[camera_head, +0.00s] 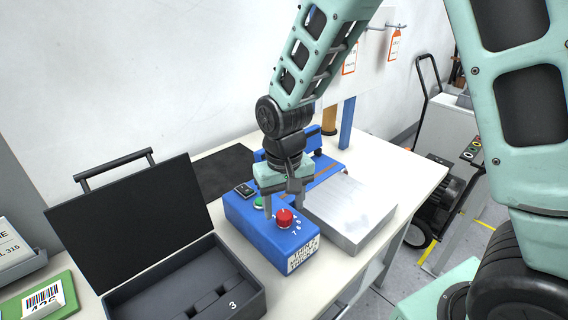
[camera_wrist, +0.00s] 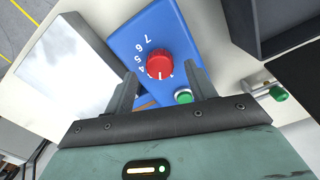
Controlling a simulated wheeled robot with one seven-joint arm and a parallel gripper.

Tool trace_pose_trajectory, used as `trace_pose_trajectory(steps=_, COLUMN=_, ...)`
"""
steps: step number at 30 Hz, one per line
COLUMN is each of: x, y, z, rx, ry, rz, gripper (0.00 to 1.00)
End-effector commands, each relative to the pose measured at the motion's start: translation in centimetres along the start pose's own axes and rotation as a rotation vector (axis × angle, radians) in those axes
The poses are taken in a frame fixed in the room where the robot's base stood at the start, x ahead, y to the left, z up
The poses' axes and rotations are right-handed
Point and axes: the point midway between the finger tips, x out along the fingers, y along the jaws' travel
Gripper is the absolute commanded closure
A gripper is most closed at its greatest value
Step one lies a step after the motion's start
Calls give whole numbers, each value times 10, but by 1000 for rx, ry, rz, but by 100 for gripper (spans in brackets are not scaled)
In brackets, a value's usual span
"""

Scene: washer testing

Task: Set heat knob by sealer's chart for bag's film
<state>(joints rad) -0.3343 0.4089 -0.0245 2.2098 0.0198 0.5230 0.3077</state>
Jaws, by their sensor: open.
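The blue sealer (camera_head: 262,232) stands on the bench with a red heat knob (camera_head: 284,218) on its top; the knob also shows in the wrist view (camera_wrist: 160,64). White numerals, 4 to 7 readable, curve beside the knob. A pale pointer mark shows on the knob's lower side in the wrist view, away from those numerals. My gripper (camera_head: 281,202) is open, pointing down, with its fingers on either side of the knob; contact cannot be told. A white printed label (camera_head: 303,255) is on the sealer's front end; its text is too small to read. I cannot identify the bag.
A green button (camera_wrist: 183,96) sits close to the knob. A silver metal slab (camera_head: 350,212) lies beside the sealer. An open black case (camera_head: 183,285) marked 3 stands at left, by a green board (camera_head: 60,298) with a barcode. Orange-edged tags (camera_head: 394,46) hang behind.

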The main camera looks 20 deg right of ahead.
Motion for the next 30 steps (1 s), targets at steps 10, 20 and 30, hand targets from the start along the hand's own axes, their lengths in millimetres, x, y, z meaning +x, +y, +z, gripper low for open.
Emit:
trace_pose_trajectory(steps=10, x=-83, y=0, z=-1, rx=0, ry=8, rz=-2, gripper=44)
trace_pose_trajectory(steps=20, x=-141, y=0, z=0, rx=0, ry=4, rz=-1, gripper=44)
trace_pose_trajectory(steps=30, x=-153, y=0, z=0, rx=0, ry=2, rz=0, gripper=44)
